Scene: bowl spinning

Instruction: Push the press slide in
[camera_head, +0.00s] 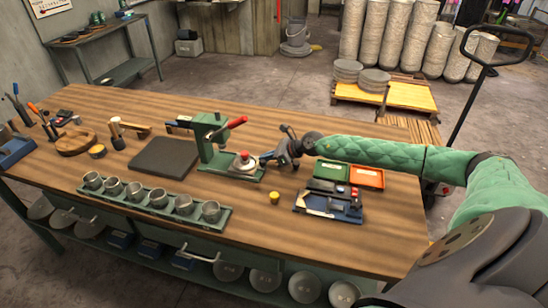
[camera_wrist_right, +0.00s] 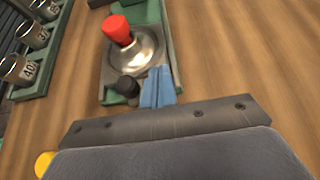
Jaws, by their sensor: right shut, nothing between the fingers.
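The green press (camera_head: 207,140) stands on the workbench, with a red-handled lever pointing up to the right. Its base runs out to the right and carries a round silver dish (camera_head: 236,165) with a red knob (camera_head: 243,154). In the right wrist view the dish (camera_wrist_right: 148,58) and red knob (camera_wrist_right: 117,28) sit on the green base (camera_wrist_right: 166,80), with a small black knob (camera_wrist_right: 127,86) in front. My right gripper (camera_head: 264,160) is shut and empty, its blue fingertips (camera_wrist_right: 157,78) at the dish's near edge; contact is unclear. My left gripper is out of view.
A green rack (camera_head: 145,205) with several metal cups lies along the front. A dark mat (camera_head: 164,156) is left of the press. Red and green trays (camera_head: 366,177), a blue tool tray (camera_head: 325,206) and a small yellow pot (camera_head: 274,197) are to the right.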

